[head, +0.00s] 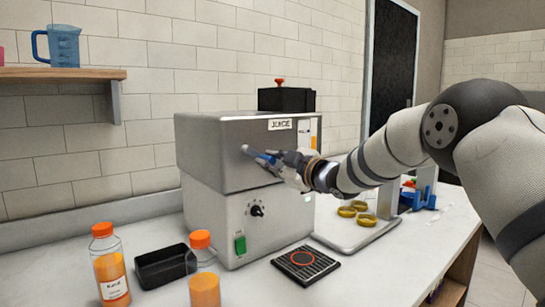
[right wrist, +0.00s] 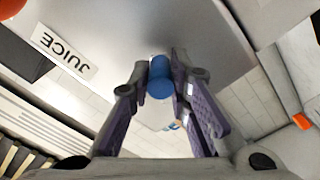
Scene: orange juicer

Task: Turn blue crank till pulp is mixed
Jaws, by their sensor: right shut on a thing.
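The juicer (head: 205,150) is a large grey metal box labelled JUICE, standing on the counter. Its blue crank (head: 258,155) sticks out at the front of the upper part, with a grey knob end beside it. My right gripper (head: 275,160) is shut on the blue crank handle. In the right wrist view the blue handle (right wrist: 160,80) sits between the two fingertips (right wrist: 158,76). The fingers hide part of the crank in the head view. The pulp inside the juicer cannot be seen. My left gripper is not in view.
Two orange-capped juice bottles (head: 110,270) (head: 203,280) and a black tray (head: 162,268) stand at the front left. A black drip grate (head: 305,265) lies before the juicer. A shelf (head: 60,74) holds a blue jug (head: 63,46).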

